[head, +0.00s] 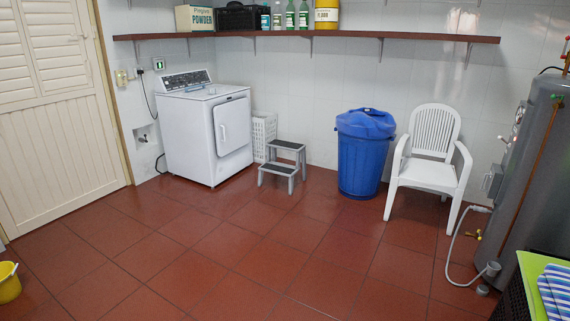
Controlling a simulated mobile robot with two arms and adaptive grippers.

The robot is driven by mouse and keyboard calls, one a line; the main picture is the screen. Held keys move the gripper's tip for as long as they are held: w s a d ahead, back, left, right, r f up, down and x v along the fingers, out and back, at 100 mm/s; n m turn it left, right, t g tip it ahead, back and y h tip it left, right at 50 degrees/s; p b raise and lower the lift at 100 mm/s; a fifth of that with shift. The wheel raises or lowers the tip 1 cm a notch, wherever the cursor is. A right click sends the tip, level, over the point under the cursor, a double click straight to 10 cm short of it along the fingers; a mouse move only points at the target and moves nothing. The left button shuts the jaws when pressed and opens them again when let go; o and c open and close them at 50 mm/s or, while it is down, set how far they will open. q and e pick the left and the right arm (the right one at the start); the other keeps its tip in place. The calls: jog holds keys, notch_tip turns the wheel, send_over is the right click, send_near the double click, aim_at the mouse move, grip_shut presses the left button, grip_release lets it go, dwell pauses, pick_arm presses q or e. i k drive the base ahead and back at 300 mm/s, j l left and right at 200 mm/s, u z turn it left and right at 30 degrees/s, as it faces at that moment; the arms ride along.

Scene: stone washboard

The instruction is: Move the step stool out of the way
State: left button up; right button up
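The step stool (283,164) is in the head view, a little left of the middle, upright on the red tiled floor. It has two dark treads and a grey frame. It stands in front of the back wall, between the white washing machine and the blue bin. A white basket behind it is partly hidden. Neither of my grippers shows in the view.
The white washing machine (206,128) is left of the stool. The blue lidded bin (361,160) and white plastic chair (432,172) are to its right. A grey tank (532,150) and hose stand at the right. A yellow bucket (9,285) is at the lower left. The middle floor is clear.

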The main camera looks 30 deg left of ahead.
aim_at(273, 166)
jog(key=i+j+u, duration=0.3)
jog(key=i, duration=0.25)
jog(key=i+j+u, duration=0.35)
jog(key=i, duration=0.2)
jog(key=i+u, duration=0.3)
jog(key=i, duration=2.95)
jog(key=i+j+z, duration=0.1)
jog(key=i+z, duration=0.15)
jog(key=i, duration=0.3)
jog(key=i+j+z, duration=0.25)
jog(key=i, duration=0.25)
jog(key=i+j+z, duration=0.25)
jog(key=i, duration=0.3)
jog(key=i+j+z, duration=0.25)
jog(key=i+j, duration=0.15)
jog(key=i, duration=0.05)
